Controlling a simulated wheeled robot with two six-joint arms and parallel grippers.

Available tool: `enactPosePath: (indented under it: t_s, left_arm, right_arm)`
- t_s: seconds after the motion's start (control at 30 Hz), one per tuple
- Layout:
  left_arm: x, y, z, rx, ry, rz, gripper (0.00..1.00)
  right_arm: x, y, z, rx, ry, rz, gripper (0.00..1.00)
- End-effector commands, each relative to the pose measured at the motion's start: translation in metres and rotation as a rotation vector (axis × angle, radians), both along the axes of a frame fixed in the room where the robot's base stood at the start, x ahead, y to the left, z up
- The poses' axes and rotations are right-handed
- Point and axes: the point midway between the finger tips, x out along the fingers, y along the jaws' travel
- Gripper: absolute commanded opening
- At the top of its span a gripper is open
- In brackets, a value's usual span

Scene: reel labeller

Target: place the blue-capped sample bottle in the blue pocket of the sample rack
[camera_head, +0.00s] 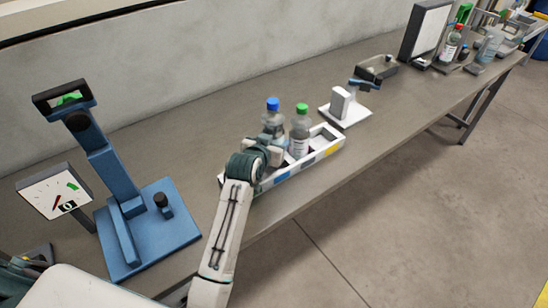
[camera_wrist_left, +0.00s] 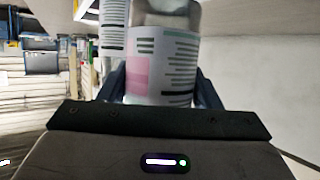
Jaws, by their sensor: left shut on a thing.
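The blue-capped sample bottle (camera_head: 272,119) is upright at the left part of the white sample rack (camera_head: 322,160). My left gripper (camera_head: 268,150) is around its lower part, shut on it. In the left wrist view the bottle (camera_wrist_left: 160,65), with a pink and green label, sits between the fingers. Its base is hidden in the head view, so I cannot tell whether it rests in a pocket. The rack's front has a blue mark (camera_head: 282,176) and a yellow mark (camera_head: 332,151). My right gripper is not in view.
A green-capped bottle (camera_head: 300,128) stands in the rack just right of the held one. A blue stand (camera_head: 140,220) with a dial is at the left. A white device (camera_head: 345,107) stands behind the rack's right end. The bench's front edge runs close to the rack.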

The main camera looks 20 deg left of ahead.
Motion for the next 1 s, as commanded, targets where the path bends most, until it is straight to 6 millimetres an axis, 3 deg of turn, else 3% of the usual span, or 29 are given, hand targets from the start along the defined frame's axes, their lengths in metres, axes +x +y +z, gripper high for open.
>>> enactPosePath:
  t_s: [0.47, 0.87, 0.9, 1.0]
  left_arm:
    - [0.000, 0.001, -0.052, 0.001, -0.003, 0.001, 0.18]
    - [0.000, 0.000, -0.058, 0.000, -0.005, 0.001, 0.18]
    - [-0.001, 0.000, -0.060, 0.000, -0.002, 0.001, 0.64]
    - [-0.001, 0.000, -0.059, 0.000, -0.002, 0.001, 0.80]
  right_arm:
    - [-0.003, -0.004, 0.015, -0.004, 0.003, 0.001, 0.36]
    - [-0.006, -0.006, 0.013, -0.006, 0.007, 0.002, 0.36]
    - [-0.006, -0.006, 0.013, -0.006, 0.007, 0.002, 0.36]
    - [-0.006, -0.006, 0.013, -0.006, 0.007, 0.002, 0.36]
